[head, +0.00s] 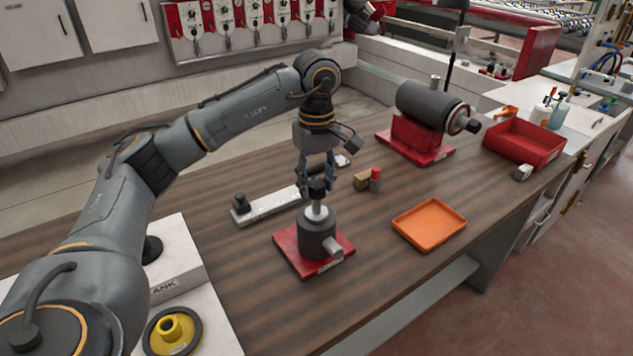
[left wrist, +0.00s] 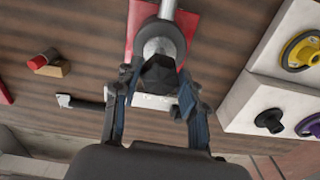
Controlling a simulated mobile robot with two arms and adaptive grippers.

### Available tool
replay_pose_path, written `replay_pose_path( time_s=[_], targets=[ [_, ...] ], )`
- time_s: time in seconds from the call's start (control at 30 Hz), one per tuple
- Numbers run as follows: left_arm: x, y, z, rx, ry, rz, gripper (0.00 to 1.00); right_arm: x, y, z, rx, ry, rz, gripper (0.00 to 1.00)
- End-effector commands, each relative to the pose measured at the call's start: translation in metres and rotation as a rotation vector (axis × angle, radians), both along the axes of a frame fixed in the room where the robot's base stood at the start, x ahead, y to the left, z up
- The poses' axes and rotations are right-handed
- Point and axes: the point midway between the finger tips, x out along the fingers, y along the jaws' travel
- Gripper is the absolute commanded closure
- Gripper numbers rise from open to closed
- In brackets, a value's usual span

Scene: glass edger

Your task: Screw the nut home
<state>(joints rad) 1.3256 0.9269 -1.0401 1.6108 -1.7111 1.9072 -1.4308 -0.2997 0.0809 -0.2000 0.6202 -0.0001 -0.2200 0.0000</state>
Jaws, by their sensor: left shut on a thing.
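The dark nut (head: 317,188) is between the fingertips of my left gripper (head: 317,182), which points down and is shut on it. The nut sits at the top of a pale metal stud (head: 316,209) that rises from a dark grey cylinder (head: 318,236) on a red base plate (head: 290,252). Nut and stud look lined up and touching; how far the thread is engaged I cannot tell. In the left wrist view the nut (left wrist: 160,74) shows between the two fingers, with the cylinder's silver top behind it. My right gripper is not in view.
A white bar (head: 268,207) with a black knob lies behind the base. A red-and-tan block (head: 375,178), an orange tray (head: 430,224), a grey motor on a red stand (head: 415,137) and a red bin (head: 524,144) lie to the right. White boxes (head: 180,268) stand at left.

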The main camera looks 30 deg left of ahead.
Motion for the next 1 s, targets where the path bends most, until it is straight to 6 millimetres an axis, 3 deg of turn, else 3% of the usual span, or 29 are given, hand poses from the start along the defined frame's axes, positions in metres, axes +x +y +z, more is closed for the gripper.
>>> replay_pose_path(
  time_s=[0.7,1.0],
  targets=[
    [0.0006,0.0003,0.0005,0.001,-0.004,-1.028,0.91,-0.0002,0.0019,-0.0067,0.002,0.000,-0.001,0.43],
    [0.0006,0.0003,0.0009,0.001,-0.004,-1.140,0.91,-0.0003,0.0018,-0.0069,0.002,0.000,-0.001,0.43]
  ],
)
